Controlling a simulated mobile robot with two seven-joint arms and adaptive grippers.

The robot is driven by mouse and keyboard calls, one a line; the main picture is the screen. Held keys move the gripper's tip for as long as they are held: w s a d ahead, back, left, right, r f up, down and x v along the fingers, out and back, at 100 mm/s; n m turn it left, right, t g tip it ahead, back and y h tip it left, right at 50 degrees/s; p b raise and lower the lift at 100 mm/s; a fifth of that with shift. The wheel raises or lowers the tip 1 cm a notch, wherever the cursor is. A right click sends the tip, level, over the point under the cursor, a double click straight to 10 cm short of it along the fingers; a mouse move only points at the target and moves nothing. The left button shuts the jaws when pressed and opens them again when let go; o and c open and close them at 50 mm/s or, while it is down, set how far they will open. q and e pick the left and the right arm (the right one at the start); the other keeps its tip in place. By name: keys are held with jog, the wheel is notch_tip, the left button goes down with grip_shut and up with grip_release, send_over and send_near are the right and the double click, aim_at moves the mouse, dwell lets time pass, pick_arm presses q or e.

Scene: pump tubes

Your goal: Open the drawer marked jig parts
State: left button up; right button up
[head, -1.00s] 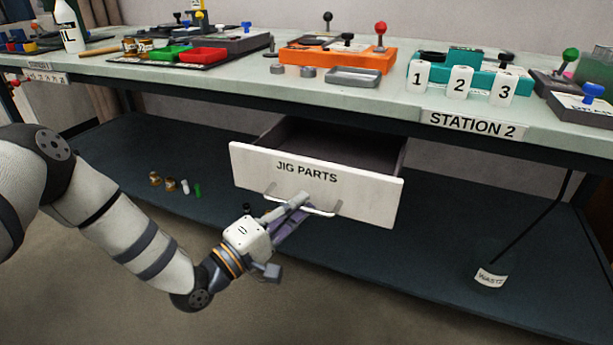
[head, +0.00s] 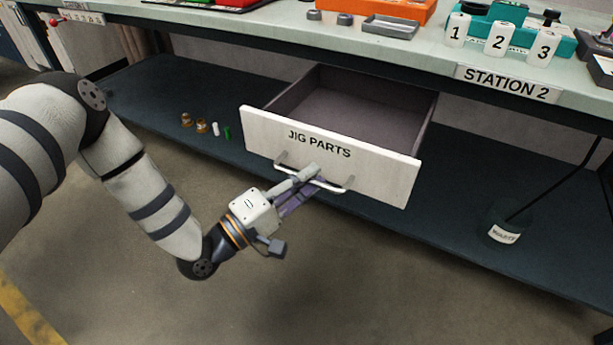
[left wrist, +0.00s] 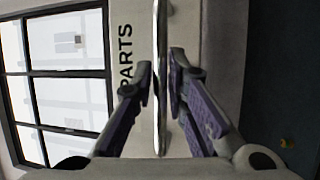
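The drawer marked JIG PARTS (head: 375,175) has a white front and a grey inside. It is pulled well out from under the bench, and the part of its floor that shows is bare. Its silver bar handle (head: 335,187) is on the front below the label. My left gripper (head: 309,175) has its fingers around the handle. In the left wrist view the handle (left wrist: 160,25) runs upright between the fingers (left wrist: 161,78), which close on it from both sides. My right gripper is not in view.
The bench above carries a STATION 2 label (head: 507,82), number blocks 1, 2 and 3, and a grey tray (head: 390,27). Small brass, white and green pieces lie on the lower shelf (head: 150,90). A WASTE container (head: 503,232) stands at right. The floor before the drawer is clear.

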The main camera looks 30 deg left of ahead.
pick_arm(q)
jog(key=shift+o, duration=0.7)
jog(key=v, duration=1.2)
